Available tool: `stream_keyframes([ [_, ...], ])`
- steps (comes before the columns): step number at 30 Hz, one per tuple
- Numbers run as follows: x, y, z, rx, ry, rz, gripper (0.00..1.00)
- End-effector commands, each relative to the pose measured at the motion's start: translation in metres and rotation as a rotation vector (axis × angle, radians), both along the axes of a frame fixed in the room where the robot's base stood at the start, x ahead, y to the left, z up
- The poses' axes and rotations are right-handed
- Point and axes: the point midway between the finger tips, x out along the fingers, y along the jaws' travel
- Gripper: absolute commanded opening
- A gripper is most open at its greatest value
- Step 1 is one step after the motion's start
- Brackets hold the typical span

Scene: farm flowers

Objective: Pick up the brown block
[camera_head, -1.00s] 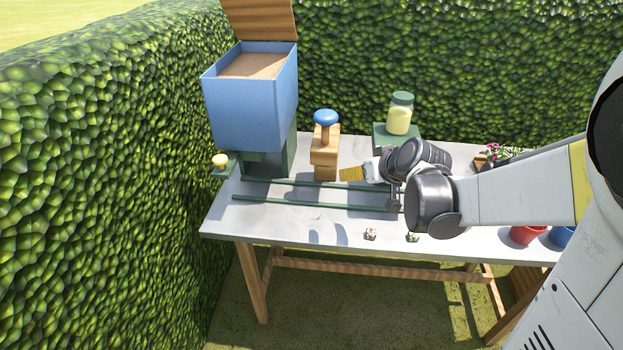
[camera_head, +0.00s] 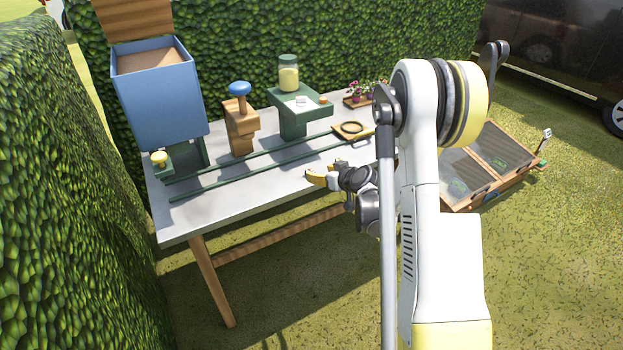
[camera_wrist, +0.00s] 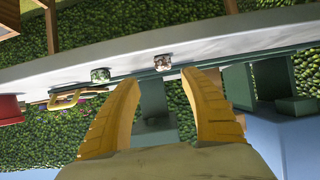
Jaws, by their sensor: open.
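A small cube with a brown and white pattern (camera_wrist: 162,62) sits on the pale table top in the wrist view, just beyond my gripper (camera_wrist: 161,80). My gripper is open and empty, its two yellow fingers spread. The cube appears between the fingertip lines, closer to the right finger, and apart from both. A similar greenish cube (camera_wrist: 100,75) sits to its left. In the head view my gripper (camera_head: 312,177) is over the front part of the table (camera_head: 235,205); I cannot make out either small cube there.
Green rails (camera_head: 250,162) run along the table. A blue hopper (camera_head: 160,100), a wooden stand with a blue knob (camera_head: 240,125) and a green stand with a jar (camera_head: 289,75) line the back. A wooden tray with a ring (camera_head: 352,130) lies right. Hedges close the left and back.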

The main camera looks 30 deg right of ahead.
Motion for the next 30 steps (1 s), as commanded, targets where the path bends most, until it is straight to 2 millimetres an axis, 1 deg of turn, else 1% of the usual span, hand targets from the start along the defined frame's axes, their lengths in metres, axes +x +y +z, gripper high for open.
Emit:
stream_keyframes([
  [1,0.008,0.001,-0.007,-0.001,0.000,0.002,0.52],
  [3,0.015,0.001,-0.010,-0.002,0.000,0.001,0.52],
  [8,0.026,0.003,-0.016,-0.001,0.000,0.000,0.52],
  [12,0.044,0.008,-0.029,-0.001,0.001,0.002,0.52],
  [15,0.058,0.008,-0.035,-0.001,0.000,0.000,0.52],
  [18,0.063,0.008,-0.036,0.000,0.000,-0.001,0.52],
  [23,0.063,0.007,-0.034,0.000,0.000,-0.001,0.52],
  [24,0.063,0.008,-0.034,0.000,0.000,-0.001,0.45],
  [26,0.063,0.008,-0.034,0.000,0.000,-0.001,0.26],
  [27,0.063,0.008,-0.034,0.000,0.000,-0.001,0.14],
  [28,0.063,0.008,-0.034,0.000,0.000,-0.001,0.05],
  [30,0.063,0.008,-0.034,0.000,0.000,-0.001,0.05],
])
